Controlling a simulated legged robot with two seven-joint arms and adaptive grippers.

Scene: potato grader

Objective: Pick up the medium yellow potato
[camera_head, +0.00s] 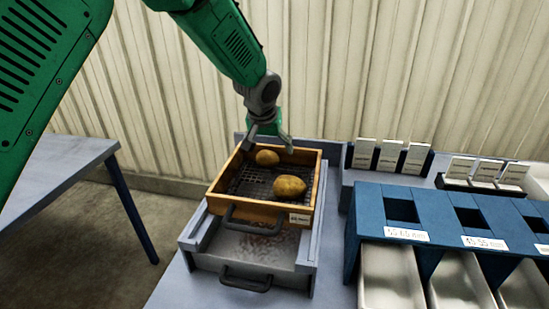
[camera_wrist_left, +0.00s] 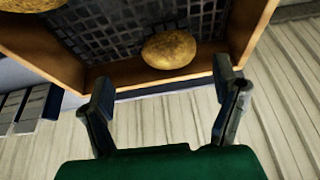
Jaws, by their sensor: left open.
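Two yellow-brown potatoes lie on the dark mesh floor of a wooden sieve box (camera_head: 247,210). The smaller-looking potato (camera_head: 267,158) is near the back wall, and the larger-looking potato (camera_head: 289,188) is nearer the front right. Which one is the medium one I cannot tell for sure. My left gripper (camera_head: 268,146) is open over the back of the box, close to the back potato. In the left wrist view the back potato (camera_wrist_left: 170,50) lies beyond the open fingers (camera_wrist_left: 165,92), apart from them. The other potato (camera_wrist_left: 32,3) is cut off at the top left. My right gripper is out of view.
The box rests on a grey metal frame with a tray (camera_head: 245,268) below. A blue rack (camera_head: 370,215) with labelled openings and metal bins (camera_head: 390,275) stands at right. White cards (camera_head: 390,155) stand behind it. A corrugated wall (camera_head: 330,70) is close behind.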

